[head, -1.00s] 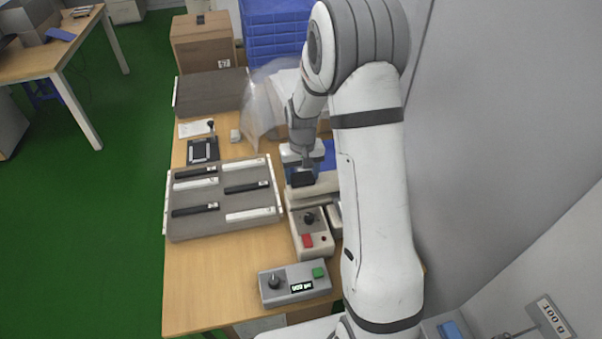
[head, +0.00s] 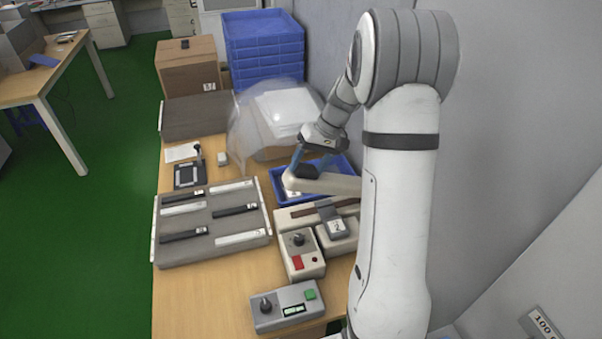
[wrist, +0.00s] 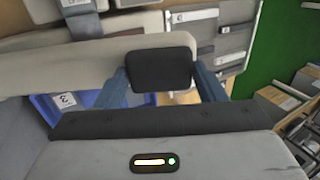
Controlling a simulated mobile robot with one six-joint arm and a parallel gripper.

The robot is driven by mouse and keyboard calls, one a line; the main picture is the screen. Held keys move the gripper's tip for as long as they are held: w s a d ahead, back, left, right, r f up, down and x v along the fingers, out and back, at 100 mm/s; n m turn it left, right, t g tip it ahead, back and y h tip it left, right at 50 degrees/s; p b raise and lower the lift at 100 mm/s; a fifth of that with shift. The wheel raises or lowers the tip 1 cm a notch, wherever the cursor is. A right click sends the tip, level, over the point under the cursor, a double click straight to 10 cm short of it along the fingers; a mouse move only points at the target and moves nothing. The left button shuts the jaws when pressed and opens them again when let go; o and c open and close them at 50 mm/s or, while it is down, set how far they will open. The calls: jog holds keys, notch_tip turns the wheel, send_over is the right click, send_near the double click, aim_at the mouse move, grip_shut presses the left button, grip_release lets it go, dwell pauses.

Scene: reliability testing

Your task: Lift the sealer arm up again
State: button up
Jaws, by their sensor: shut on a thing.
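The sealer (head: 303,254) stands on the right side of the table, with a knob and a red button on its front. Its beige arm (head: 335,184) is raised at an angle above the base, and the dark sealing strip (head: 300,211) below is exposed. My gripper (head: 302,170) is at the arm's free left end, shut on it. In the wrist view the sealer arm (wrist: 60,66) runs across, and its dark end pad (wrist: 160,70) sits between my two blue fingers. A small labelled grey pouch (head: 337,227) lies on the sealer's front ledge.
A blue tray (head: 337,162) is behind the sealer. A grey rack (head: 205,252) with black and white strips is to the left. A control box (head: 285,307) stands in front.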

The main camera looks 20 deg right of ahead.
jog(key=shift+w+d+r, duration=0.1)
jog(key=shift+r, duration=0.1)
jog(key=o, duration=1.2)
jog(key=shift+o, duration=0.9)
jog(key=b+v, duration=0.1)
jog(key=v, duration=0.6)
jog(key=shift+d+r, duration=0.15)
jog(key=shift+r, duration=0.2)
